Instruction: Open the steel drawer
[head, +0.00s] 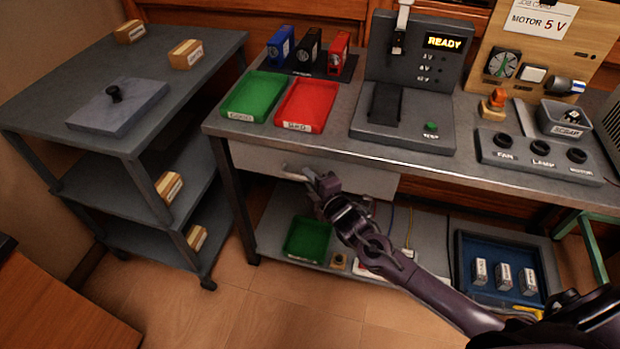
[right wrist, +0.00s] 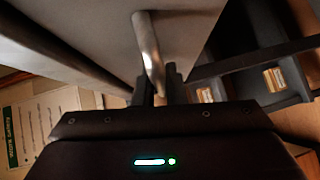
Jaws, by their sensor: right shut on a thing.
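The steel drawer (head: 355,177) sits under the top of the steel workbench, with a bar handle (head: 290,168) on its front. My right gripper (head: 312,176) is at the handle and shut on it. In the right wrist view the handle (right wrist: 147,45) runs down between the two fingers of the right gripper (right wrist: 158,82). The drawer front (right wrist: 100,30) fills the upper part of that view. From the head view I cannot tell how far the drawer is pulled out. My left gripper does not show.
A green tray (head: 254,95) and a red tray (head: 307,103) stand on the bench above the drawer. A grey cart (head: 60,95) stands to the left. The lower shelf holds another green tray (head: 307,240) and a blue tray (head: 470,270). Floor in front is clear.

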